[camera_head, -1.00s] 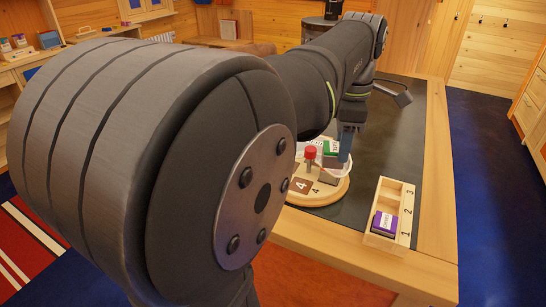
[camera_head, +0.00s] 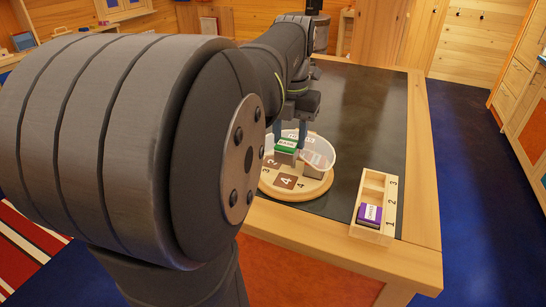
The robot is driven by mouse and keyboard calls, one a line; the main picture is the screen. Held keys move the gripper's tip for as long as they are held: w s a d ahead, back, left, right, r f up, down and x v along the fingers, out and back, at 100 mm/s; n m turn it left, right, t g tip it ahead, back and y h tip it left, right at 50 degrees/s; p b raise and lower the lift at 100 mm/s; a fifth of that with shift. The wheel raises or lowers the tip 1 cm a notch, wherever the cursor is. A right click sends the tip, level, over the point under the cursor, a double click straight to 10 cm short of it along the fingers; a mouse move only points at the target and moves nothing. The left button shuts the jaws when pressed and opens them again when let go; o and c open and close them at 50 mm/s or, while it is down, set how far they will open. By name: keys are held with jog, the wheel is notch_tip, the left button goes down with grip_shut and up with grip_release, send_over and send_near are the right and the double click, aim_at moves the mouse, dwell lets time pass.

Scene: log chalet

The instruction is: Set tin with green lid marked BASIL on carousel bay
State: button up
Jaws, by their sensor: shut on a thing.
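The tin with the green lid (camera_head: 286,147) shows over the back left part of the round wooden carousel (camera_head: 318,192). Its lid has a white label, too small to read with certainty. My gripper (camera_head: 289,140) points down with its fingers around this tin and is shut on it. I cannot tell whether the tin touches the carousel. The carousel has numbered bays, with a brown tile marked 4 (camera_head: 286,181) at its front. A clear curved cover (camera_head: 320,151) stands over its back right part, with a grey item (camera_head: 313,161) beside the tin.
A wooden rack (camera_head: 390,208) numbered 1, 2 and 3 stands right of the carousel. A purple-lidded tin (camera_head: 370,214) sits in its slot 1. The dark mat (camera_head: 375,110) behind is clear. My arm hides the table's left side.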

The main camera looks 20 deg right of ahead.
aim_at(290, 140)
notch_tip(290, 140, down, 6)
jog(key=shift+f, duration=0.25)
jog(key=shift+f, duration=0.15)
jog(key=o, duration=1)
notch_tip(290, 140, up, 12)
jog(key=shift+r, duration=0.2)
